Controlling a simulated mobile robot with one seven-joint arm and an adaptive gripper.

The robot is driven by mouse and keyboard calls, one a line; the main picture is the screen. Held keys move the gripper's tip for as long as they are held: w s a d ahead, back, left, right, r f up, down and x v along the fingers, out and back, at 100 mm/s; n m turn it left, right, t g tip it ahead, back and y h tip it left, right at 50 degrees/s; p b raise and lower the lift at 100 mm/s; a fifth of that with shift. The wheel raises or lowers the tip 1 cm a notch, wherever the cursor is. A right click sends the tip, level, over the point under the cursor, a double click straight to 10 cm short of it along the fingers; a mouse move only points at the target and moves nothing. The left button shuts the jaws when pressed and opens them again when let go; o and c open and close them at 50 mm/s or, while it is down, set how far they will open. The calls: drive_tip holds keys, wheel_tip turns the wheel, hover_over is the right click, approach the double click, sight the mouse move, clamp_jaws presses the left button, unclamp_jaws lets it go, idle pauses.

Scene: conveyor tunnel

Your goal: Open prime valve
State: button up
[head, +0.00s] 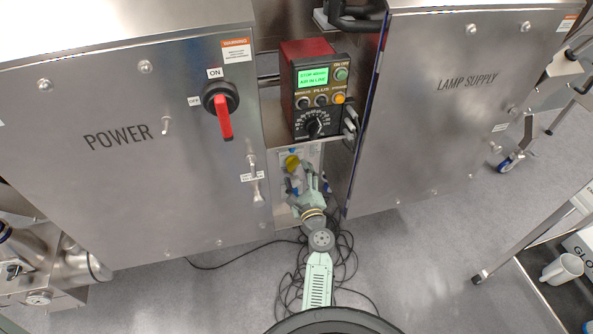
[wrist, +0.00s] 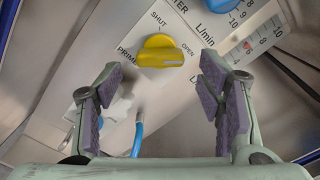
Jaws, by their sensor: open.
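The prime valve (wrist: 163,51) is a yellow knob on a pale metal panel, marked PRIME, SHUT and OPEN. In the wrist view it is at the upper middle, its white index line at the right side towards the OPEN label. In the head view the yellow knob (head: 292,162) shows small in the recess between the two cabinets. My gripper (wrist: 163,88) is open and empty, with purple finger pads apart on either side of the view. The knob lies beyond the fingertips and I see no contact. My gripper also shows in the head view (head: 304,186), just below the knob.
A blue knob (wrist: 234,3) and a flow scale (wrist: 252,45) sit right of the valve. A blue hose (wrist: 138,135) hangs below it. Steel cabinets flank the recess, one with a red POWER switch (head: 223,115). A pump controller (head: 316,95) stands above. Cables lie on the floor.

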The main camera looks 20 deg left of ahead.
drive_tip(key=v, duration=0.5)
